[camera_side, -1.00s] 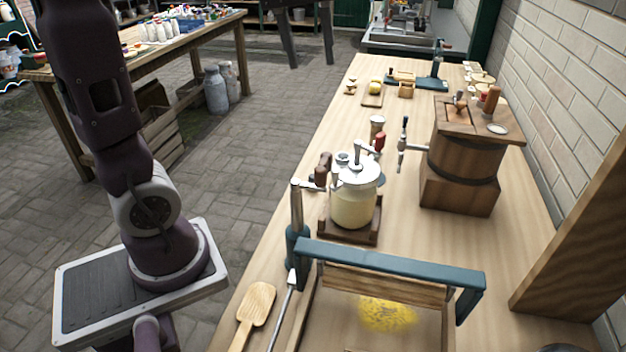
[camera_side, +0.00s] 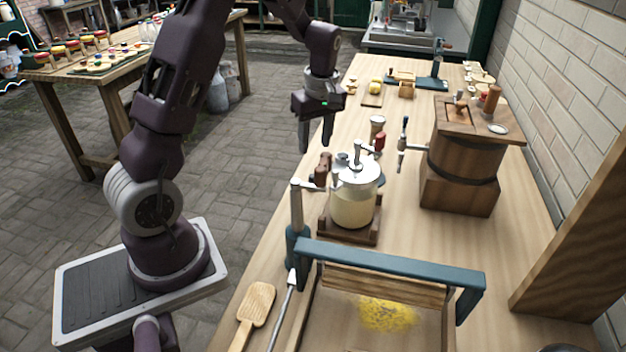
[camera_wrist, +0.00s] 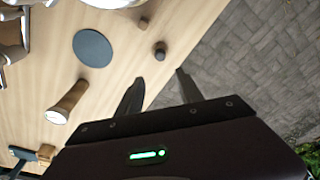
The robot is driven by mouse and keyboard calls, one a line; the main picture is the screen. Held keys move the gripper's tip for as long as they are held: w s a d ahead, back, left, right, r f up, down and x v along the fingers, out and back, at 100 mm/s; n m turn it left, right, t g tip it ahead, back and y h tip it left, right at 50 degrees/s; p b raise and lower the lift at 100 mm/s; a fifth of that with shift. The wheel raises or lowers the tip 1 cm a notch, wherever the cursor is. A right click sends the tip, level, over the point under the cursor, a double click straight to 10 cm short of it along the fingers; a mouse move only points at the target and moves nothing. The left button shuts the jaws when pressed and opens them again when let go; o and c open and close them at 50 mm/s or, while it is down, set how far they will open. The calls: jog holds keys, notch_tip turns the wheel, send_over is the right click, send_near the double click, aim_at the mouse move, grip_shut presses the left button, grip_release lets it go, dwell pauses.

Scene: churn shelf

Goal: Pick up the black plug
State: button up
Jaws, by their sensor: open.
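A small dark cylindrical piece, which looks like the black plug (camera_wrist: 160,50), stands on the wooden table near its edge in the wrist view. It is just beyond my fingertips and apart from them. My gripper (camera_side: 316,142) is open and empty, pointing down in the side view near the table's left edge, behind and to the left of the glass churn. Both fingers also show in the wrist view. In the side view I cannot tell the plug apart from the dark brown parts beside the churn.
A glass churn (camera_side: 352,203) with a metal lid stands close by. In the wrist view a grey disc (camera_wrist: 92,48) and a wooden stamp-like piece (camera_wrist: 66,102) lie left of the plug. A wooden barrel churn (camera_side: 462,165) stands to the right. Floor lies past the table edge.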

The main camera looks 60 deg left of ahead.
jog(key=f, duration=0.9)
jog(key=shift+s+f, duration=0.2)
jog(key=shift+s, duration=0.05)
grip_shut()
